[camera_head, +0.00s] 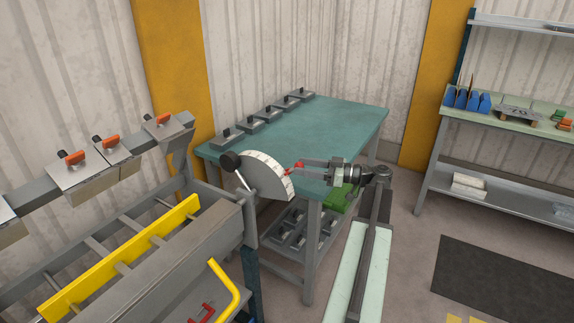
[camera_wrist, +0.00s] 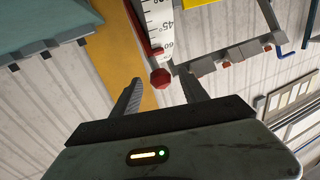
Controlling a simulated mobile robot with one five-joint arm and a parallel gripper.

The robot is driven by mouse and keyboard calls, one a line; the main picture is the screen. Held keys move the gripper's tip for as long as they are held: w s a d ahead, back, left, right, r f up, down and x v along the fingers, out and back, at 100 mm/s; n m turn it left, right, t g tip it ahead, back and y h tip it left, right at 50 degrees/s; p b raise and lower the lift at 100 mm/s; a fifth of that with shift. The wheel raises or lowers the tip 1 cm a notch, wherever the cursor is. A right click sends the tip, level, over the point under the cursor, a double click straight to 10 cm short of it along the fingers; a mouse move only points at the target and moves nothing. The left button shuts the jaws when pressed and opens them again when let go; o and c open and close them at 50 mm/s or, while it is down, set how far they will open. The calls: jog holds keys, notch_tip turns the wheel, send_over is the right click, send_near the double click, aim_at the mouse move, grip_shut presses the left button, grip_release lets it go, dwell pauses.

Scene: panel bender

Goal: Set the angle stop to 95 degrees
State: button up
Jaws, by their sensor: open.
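The angle stop's pale dial (camera_head: 265,176) is a half disc with tick marks at the right end of the bender, and its scale (camera_wrist: 160,20) fills the top middle of the wrist view. A red stop knob (camera_head: 296,167) sits at the dial's right edge. In the wrist view the red knob (camera_wrist: 160,79) lies between the two fingers, near the 60 mark; the 45 mark is farther up. The exact setting cannot be read. My gripper (camera_head: 303,168) is open, its fingers pointing at the knob, with gaps on both sides in the wrist view.
A black ball-ended lever (camera_head: 230,161) stands at the dial's left. A yellow bar (camera_head: 122,262) runs along the bender (camera_head: 190,262). A green table (camera_head: 335,124) with several grey blocks is behind. A shelf bench (camera_head: 505,124) stands right; open floor lies between.

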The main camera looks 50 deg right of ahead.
jog(key=x, duration=0.5)
jog(key=shift+a, duration=0.1)
grip_shut()
dwell(1.2)
